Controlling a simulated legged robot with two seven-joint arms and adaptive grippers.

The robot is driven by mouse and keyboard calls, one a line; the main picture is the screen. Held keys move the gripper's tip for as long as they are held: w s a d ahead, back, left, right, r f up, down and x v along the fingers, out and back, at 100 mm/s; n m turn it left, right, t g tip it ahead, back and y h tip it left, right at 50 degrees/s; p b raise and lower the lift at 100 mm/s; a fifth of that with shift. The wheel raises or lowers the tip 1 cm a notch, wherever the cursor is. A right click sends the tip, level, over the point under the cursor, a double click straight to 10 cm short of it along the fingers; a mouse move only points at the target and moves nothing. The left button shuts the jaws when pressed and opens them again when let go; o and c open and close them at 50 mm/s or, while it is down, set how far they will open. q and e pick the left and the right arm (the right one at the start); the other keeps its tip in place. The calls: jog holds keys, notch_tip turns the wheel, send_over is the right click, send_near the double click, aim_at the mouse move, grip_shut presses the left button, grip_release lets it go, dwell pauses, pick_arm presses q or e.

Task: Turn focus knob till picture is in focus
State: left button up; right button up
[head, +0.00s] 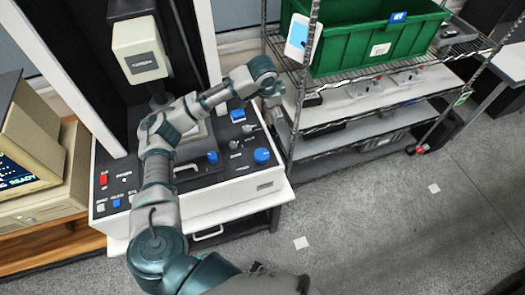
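A white machine with a black control panel (232,172) stands left of the middle. A large blue knob (262,156) sits at the panel's right; its label is too small to read, so I cannot tell whether it is the focus knob. Other blue controls (238,115) and small grey knobs are on the panel. A beige monitor (22,150) at the far left shows green text on a dark screen, only partly in view. My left arm reaches up over the panel. Its gripper (272,90) is above and behind the large blue knob, apart from it; its fingers are unclear. My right gripper is out of view.
A beige camera unit (140,50) hangs on the dark column above the panel. A wire shelf (350,85) with a green crate (365,45) stands close to the right of my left gripper. A red button (103,180) is at the panel's left. The grey floor (380,225) at right is open.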

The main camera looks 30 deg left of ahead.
aim_at(263, 154)
pick_arm(q)
jog(key=s+f+g, duration=0.1)
jog(key=s+g, duration=0.3)
jog(key=s, duration=0.3)
notch_tip(263, 154, down, 17)
jog(key=shift+s+a+f, duration=0.1)
jog(key=shift+f, duration=0.1)
jog(key=c, duration=1.2)
jog(key=shift+o, duration=0.2)
jog(key=m+p, duration=0.1)
jog(key=p, duration=0.1)
jog(key=m+p, duration=0.2)
jog(key=p, duration=0.1)
jog(key=shift+r, duration=0.4)
jog(key=shift+f+m+p, duration=0.25)
jog(key=shift+m+p, duration=0.5)
jog(key=shift+m, duration=0.05)
